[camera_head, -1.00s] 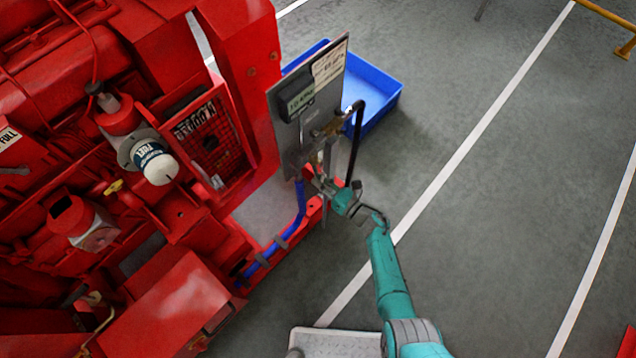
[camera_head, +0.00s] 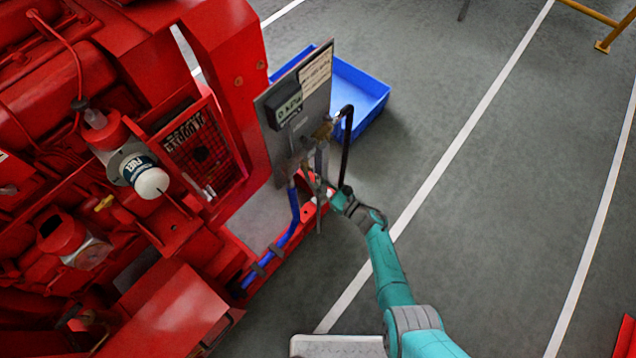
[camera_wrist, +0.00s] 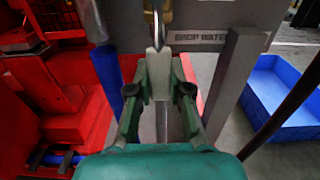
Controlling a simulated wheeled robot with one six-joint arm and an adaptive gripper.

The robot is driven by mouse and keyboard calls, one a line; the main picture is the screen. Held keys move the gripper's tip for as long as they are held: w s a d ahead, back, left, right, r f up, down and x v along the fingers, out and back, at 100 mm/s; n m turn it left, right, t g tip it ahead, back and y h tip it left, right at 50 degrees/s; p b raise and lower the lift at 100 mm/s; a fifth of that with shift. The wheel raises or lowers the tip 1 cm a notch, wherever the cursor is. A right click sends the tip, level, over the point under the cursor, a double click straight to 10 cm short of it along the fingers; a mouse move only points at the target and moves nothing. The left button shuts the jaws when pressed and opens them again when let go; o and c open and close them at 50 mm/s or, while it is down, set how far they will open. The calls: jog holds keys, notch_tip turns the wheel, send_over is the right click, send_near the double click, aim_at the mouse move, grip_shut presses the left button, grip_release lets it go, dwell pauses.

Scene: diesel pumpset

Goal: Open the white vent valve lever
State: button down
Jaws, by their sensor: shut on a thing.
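The white lever (camera_wrist: 157,62) is between my gripper's fingertips in the wrist view, below a brass-coloured fitting (camera_wrist: 157,10) at the top edge. My gripper (camera_wrist: 158,68) is shut on it, with one teal finger on each side. In the head view my gripper (camera_head: 318,184) reaches to the lower part of the upright grey panel (camera_head: 268,118). There the pipework and my fingers hide the lever, so its angle is hard to tell.
A blue hose (camera_head: 294,210) runs down left of my gripper, and a black hose (camera_head: 349,140) stands right of it. A blue crate (camera_head: 372,88) lies behind the panel. The red engine (camera_head: 215,60) fills the left. Grey floor (camera_head: 480,230) at right is clear.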

jog(key=c, duration=1)
grip_release()
jog(key=shift+c, duration=0.2)
jog(key=shift+d, duration=0.1)
jog(key=v, duration=1.2)
